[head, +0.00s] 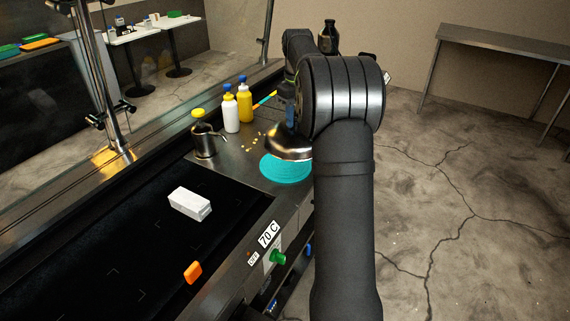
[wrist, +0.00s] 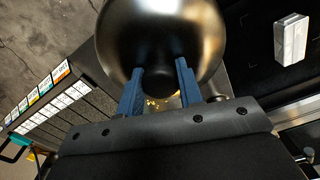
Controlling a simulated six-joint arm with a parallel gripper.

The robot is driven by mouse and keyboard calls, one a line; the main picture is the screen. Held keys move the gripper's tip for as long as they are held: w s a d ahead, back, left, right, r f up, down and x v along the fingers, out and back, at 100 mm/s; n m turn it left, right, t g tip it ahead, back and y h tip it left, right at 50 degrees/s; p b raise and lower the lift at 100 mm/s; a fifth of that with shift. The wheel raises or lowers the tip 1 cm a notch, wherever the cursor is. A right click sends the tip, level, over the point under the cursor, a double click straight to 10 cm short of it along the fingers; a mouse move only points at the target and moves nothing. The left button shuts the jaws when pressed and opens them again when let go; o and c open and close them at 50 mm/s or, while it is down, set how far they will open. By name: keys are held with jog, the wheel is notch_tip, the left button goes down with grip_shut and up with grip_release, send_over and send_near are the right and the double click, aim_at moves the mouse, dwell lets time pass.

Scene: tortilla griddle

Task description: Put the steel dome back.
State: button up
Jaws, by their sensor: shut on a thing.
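The steel dome (head: 289,146) is a shiny, rounded cover with a dark knob on top. My gripper (wrist: 160,88) is shut on that knob, one blue finger on each side of it. In the head view my arm hides part of the dome's right side and most of the gripper. The dome is over or just behind a round teal mat (head: 284,170) on the steel counter; I cannot tell whether its rim touches anything. In the wrist view the dome (wrist: 160,30) fills the top middle.
A white bottle (head: 231,113), a yellow bottle (head: 244,103) and a steel pot (head: 204,141) stand left of the dome. Small yellow bits (head: 255,141) lie beside it. A white block (head: 190,203) and an orange piece (head: 193,272) lie on the black griddle (head: 130,235), otherwise clear.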

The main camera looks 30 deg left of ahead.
jog(key=shift+m, duration=0.5)
jog(key=w+d, duration=0.2)
jog(key=w+d+r, duration=0.1)
jog(key=w+d, duration=0.2)
jog(key=shift+w+d, duration=0.1)
jog(key=shift+d, duration=0.05)
jog(key=shift+w+d, duration=0.1)
jog(key=shift+w, duration=0.05)
jog(key=a+f, duration=0.2)
jog(key=a, duration=0.1)
jog(key=a+f, duration=0.2)
jog(key=a, duration=0.2)
jog(key=a+f, duration=0.2)
jog(key=a, duration=0.2)
jog(key=shift+s+f, duration=0.35)
jog(key=shift+f, duration=0.05)
jog(key=shift+a+f, duration=0.1)
jog(key=shift+f, duration=1.9)
jog(key=shift+f, duration=0.45)
jog(key=o, duration=1.2)
